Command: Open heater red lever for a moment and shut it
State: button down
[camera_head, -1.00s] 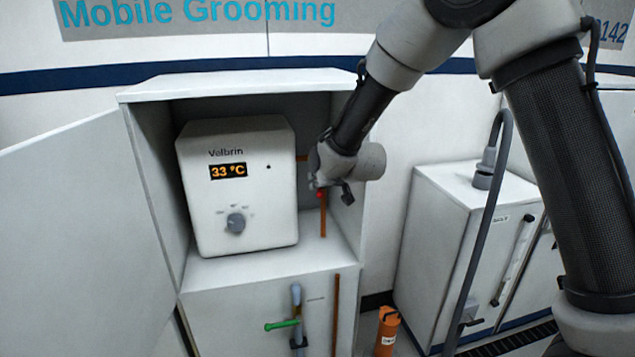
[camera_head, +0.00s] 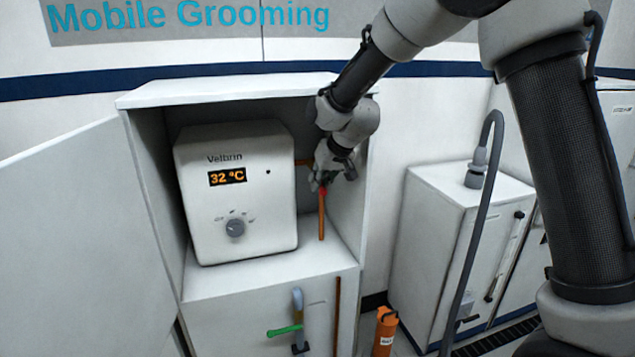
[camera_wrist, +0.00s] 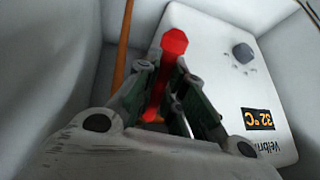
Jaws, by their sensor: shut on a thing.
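The heater (camera_head: 235,190) is a white box labelled Velbrin inside the open cabinet, its orange display reading 32 °C. It shows upside down in the wrist view (camera_wrist: 235,70). The red lever (camera_wrist: 173,42) lies between my fingers in the wrist view, its wide end sticking out past the tips. In the head view only a small red part (camera_head: 322,190) shows at the copper pipe (camera_head: 321,222), right of the heater. My gripper (camera_wrist: 164,72) is shut on the red lever; in the head view my gripper (camera_head: 326,178) partly hides it.
The cabinet's right wall (camera_head: 350,215) stands close beside my gripper. A green-handled valve (camera_head: 285,331) is on the cabinet front below. An orange cylinder (camera_head: 385,330) stands on the floor to the right. A white unit with a grey hose (camera_head: 487,140) is farther right.

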jog(key=shift+r+g, duration=0.3)
jog(key=shift+g, duration=0.1)
dwell(0.3)
jog(key=c, duration=1.5)
grip_release()
jog(key=v, duration=0.7)
jog(key=shift+s+r, duration=0.1)
jog(key=shift+r, duration=0.15)
